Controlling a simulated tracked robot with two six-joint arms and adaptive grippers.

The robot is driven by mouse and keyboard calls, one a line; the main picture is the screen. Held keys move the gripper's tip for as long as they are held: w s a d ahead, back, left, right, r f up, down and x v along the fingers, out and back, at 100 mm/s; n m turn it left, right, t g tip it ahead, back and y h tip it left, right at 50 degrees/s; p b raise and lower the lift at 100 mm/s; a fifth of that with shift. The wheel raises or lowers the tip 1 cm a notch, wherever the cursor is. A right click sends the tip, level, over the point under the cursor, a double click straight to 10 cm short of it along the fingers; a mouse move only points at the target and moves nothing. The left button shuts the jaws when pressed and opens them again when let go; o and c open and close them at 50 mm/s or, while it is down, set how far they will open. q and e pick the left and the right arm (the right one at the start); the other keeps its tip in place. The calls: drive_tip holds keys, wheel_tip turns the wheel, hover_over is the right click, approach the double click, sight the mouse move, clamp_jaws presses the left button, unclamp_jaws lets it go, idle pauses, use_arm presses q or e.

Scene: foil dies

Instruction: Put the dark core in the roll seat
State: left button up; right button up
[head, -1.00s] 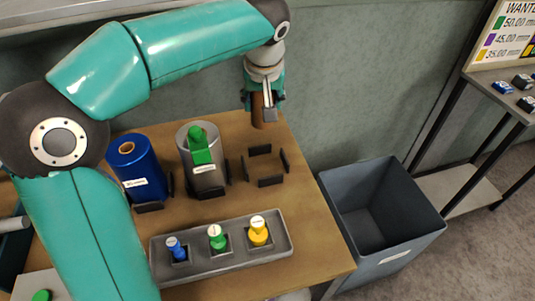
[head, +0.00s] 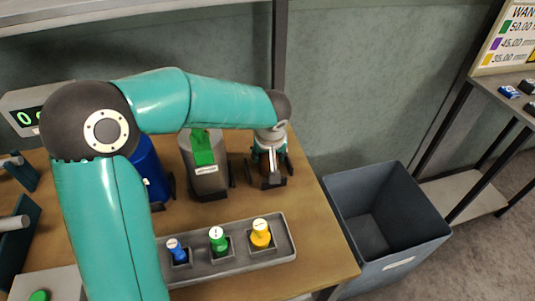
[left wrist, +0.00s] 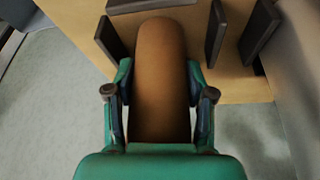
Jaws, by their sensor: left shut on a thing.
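The dark core is a brown cylinder, seen in the left wrist view (left wrist: 160,65) between the fingers of my left gripper (left wrist: 160,100). In the head view my left gripper (head: 271,160) points down at the roll seat, and the arm and fingers hide most of the core there. The roll seat is a ring of low dark brackets on the table (head: 268,185); its brackets also show around the core's far end in the left wrist view (left wrist: 110,40). I cannot tell whether the core's bottom touches the table. My right gripper is out of view.
A silver roll with a green top (head: 205,180) stands close left of the seat, with a blue roll (head: 149,170) farther left. A grey tray (head: 225,265) with blue, green and yellow plugs lies in front. A grey bin (head: 385,230) stands right of the table.

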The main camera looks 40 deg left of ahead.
use_arm(q)
drive_tip(key=shift+f, duration=0.15)
drive_tip(key=o, duration=1.2)
drive_tip(key=shift+c, duration=0.2)
drive_tip(key=shift+r, duration=0.3)
drive_tip(key=v, duration=1.2)
